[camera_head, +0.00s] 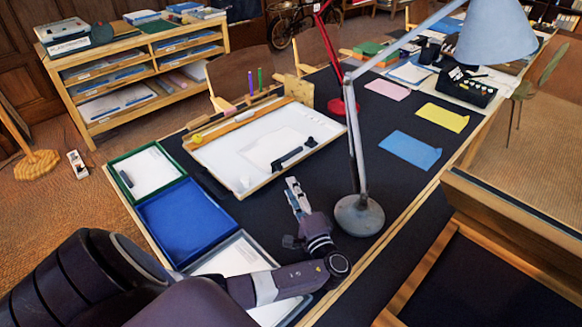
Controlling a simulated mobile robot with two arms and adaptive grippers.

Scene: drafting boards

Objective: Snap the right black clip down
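A white drafting board (225,160) with a wooden rim lies tilted on the dark table, a pale sheet (270,146) on it. A small black clip (310,142) sits near its right edge; whether it is raised or down is too small to tell. My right gripper is out of view.
A grey lamp base (359,215) and its pole stand right of my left gripper. Green (124,165), blue (187,216) and grey (240,240) trays line the left side. Blue (409,150) and yellow (442,117) sheets lie to the right. Dark tabletop between lamp and board is clear.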

